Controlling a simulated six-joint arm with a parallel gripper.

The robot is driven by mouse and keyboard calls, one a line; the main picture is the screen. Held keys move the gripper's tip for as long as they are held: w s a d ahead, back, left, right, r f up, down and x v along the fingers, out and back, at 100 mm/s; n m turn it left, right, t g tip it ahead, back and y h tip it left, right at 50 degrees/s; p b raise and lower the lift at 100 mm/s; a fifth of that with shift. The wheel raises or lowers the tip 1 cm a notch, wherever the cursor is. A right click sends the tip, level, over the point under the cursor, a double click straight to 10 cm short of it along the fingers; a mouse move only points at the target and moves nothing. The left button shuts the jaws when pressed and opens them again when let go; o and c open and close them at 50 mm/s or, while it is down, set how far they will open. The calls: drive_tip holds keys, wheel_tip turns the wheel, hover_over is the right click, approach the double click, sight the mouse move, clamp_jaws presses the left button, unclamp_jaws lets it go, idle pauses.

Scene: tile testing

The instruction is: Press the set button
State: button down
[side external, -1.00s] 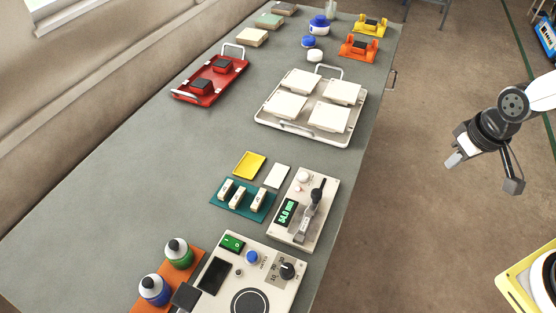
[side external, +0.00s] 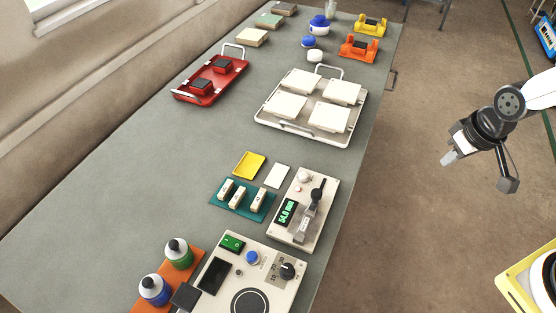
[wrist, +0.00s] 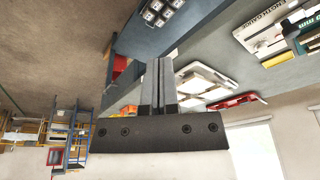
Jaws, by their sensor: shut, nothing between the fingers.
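A length gauge (side external: 314,235) with a green lit display (side external: 288,212) reading about 54.0 mm lies on the grey bench. It has a black-handled lever, a pale round knob (side external: 304,178) and a small red button (side external: 298,189). In front is a cream control unit (side external: 222,300) with a green rocker switch (side external: 232,242), a blue button (side external: 252,257) and a black dial (side external: 287,271). I cannot read which button is marked set. My gripper (side external: 449,158) is shut and empty, right of the bench and apart from both devices. Its shut fingers (wrist: 158,80) also show in the wrist view.
Bottles (side external: 155,289) stand by the control unit. A teal holder (side external: 228,210) with pale pieces lies left of the gauge. A white tray (side external: 268,118) of tiles and a red tray (side external: 184,97) are farther back. The space between my gripper and the bench is clear.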

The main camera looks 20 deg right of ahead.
drive_tip(key=w+a+m+t+y, duration=0.2)
drive_tip(key=w+a+t, duration=0.1)
drive_tip(key=w+a, duration=0.85)
drive_tip(key=m+t+y, duration=0.1)
drive_tip(key=m+t, duration=0.2)
hover_over(305, 177)
wheel_tip(305, 177, down, 2)
drive_tip(key=shift+f, duration=0.1)
drive_tip(key=shift+f, duration=0.15)
drive_tip(key=shift+f, duration=4.2)
drive_tip(key=shift+f, duration=0.9)
drive_tip(key=shift+r, duration=0.9)
